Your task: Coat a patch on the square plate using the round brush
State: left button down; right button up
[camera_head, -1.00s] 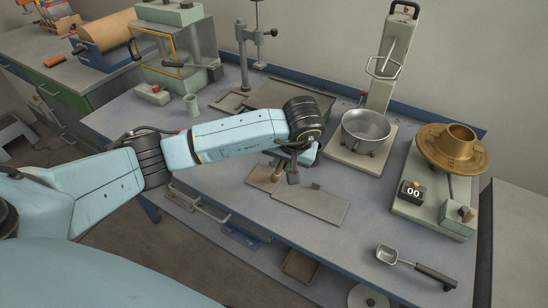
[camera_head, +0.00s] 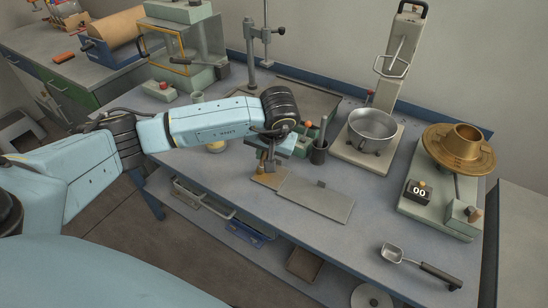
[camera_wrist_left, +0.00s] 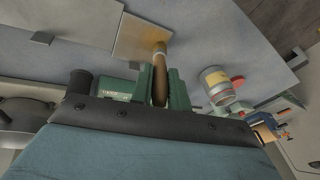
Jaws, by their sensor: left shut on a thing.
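My left gripper (camera_head: 268,160) is shut on the round brush (camera_wrist_left: 160,72), held by its brown handle, which shows best in the left wrist view. The brush points toward a small tan square plate (camera_head: 271,180), also in the left wrist view (camera_wrist_left: 132,42). The brush's far end overlaps the plate's edge in that view; I cannot tell whether it touches. In the head view the gripper is just above the tan plate and mostly hides the brush. My right gripper is not in view.
A flat grey plate (camera_head: 318,200) lies right of the tan plate. A dark cup (camera_head: 319,152) stands behind it. A can (camera_wrist_left: 215,83) stands beside the gripper. A metal bowl (camera_head: 372,124), a brass-topped device (camera_head: 440,208) and a scoop (camera_head: 420,266) are to the right.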

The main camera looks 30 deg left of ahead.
pick_arm(q)
jog(key=shift+a, duration=0.5)
jog(key=shift+a+r, duration=0.2)
jog(key=shift+r+p, duration=0.55)
jog(key=shift+r, duration=0.4)
jog(key=shift+d+r+p, duration=0.1)
jog(key=shift+r+p, duration=1.85)
jog(key=shift+r, duration=0.9)
